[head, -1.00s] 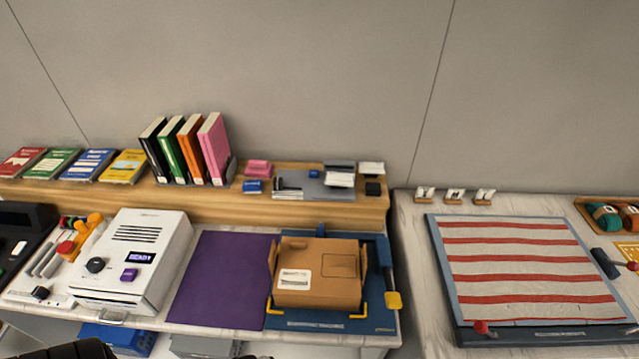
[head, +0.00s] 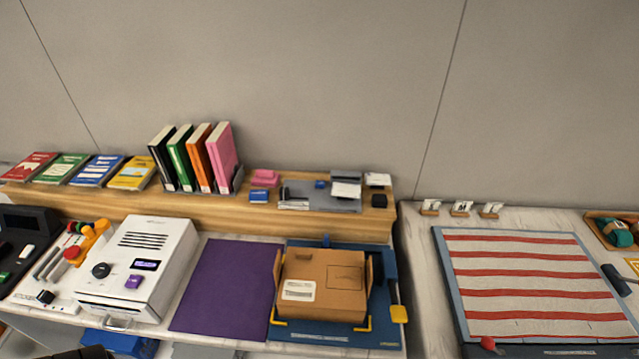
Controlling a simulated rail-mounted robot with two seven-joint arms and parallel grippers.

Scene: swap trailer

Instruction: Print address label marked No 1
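The white machine (head: 160,245) stands on the left counter, with a dark dial (head: 101,270), a small lit purple display (head: 145,265) and a purple button (head: 134,282). The display text is too small to read surely. A slot and a metal handle are at its front edge; no label is seen coming out. A brown cardboard box (head: 320,275) with a white label sits on the blue mat (head: 300,334) to the right. I cannot make out a No 1 mark. Neither gripper is recognisable; only a dark piece of mine shows at the bottom left edge.
A purple mat (head: 228,285) lies flat and bare between machine and box. Upright books (head: 205,158) and flat booklets (head: 97,169) stand on the wooden shelf (head: 240,212). A red-striped board (head: 530,280) lies on the right counter. Controls with coloured knobs (head: 88,243) are left of the machine.

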